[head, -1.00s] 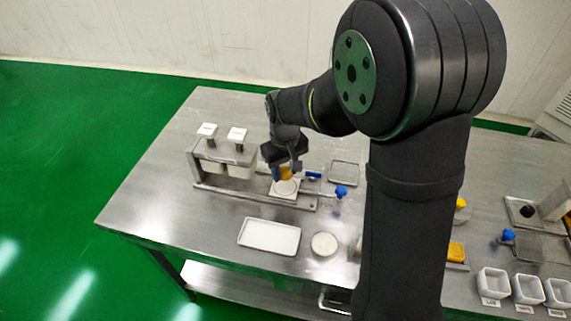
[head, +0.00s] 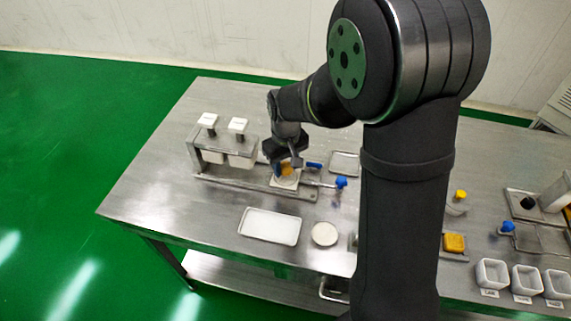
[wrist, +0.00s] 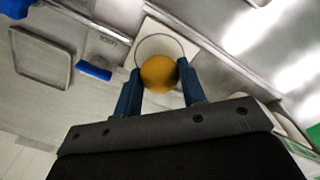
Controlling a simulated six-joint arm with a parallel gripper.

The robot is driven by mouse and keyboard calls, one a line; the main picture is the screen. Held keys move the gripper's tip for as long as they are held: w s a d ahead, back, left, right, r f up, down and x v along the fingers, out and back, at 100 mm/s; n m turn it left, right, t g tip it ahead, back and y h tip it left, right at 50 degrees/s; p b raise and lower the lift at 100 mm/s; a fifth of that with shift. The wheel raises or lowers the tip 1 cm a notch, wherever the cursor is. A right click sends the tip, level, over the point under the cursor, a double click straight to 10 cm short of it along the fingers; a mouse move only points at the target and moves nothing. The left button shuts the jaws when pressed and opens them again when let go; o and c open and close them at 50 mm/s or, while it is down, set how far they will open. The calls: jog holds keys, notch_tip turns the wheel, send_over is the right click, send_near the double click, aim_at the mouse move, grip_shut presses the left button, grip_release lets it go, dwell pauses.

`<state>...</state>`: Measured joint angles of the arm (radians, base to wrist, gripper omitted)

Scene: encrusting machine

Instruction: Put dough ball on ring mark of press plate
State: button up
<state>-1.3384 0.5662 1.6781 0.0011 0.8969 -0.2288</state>
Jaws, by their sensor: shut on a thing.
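My gripper (wrist: 160,85) is shut on the dough ball (wrist: 158,73), an orange-yellow ball between its two blue fingers. The press plate (wrist: 150,26) is a pale square with a thin dark ring mark (wrist: 166,37). In the wrist view the ball overlaps the near part of the ring; I cannot tell whether it touches the plate. In the head view the ball (head: 287,169) shows below my gripper, over the plate (head: 284,183), and the fingers are partly hidden.
A blue knob (head: 341,183) and a thin tray (head: 344,163) are to the right. A white tray (head: 270,226) and a round disc (head: 324,234) lie in front.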

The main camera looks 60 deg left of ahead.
jog(key=shift+f, duration=0.9)
dwell(0.5)
jog(key=o, duration=1.5)
jog(key=shift+c, duration=0.2)
notch_tip(320, 180, up, 8)
dwell(0.4)
jog(key=shift+f, duration=3.4)
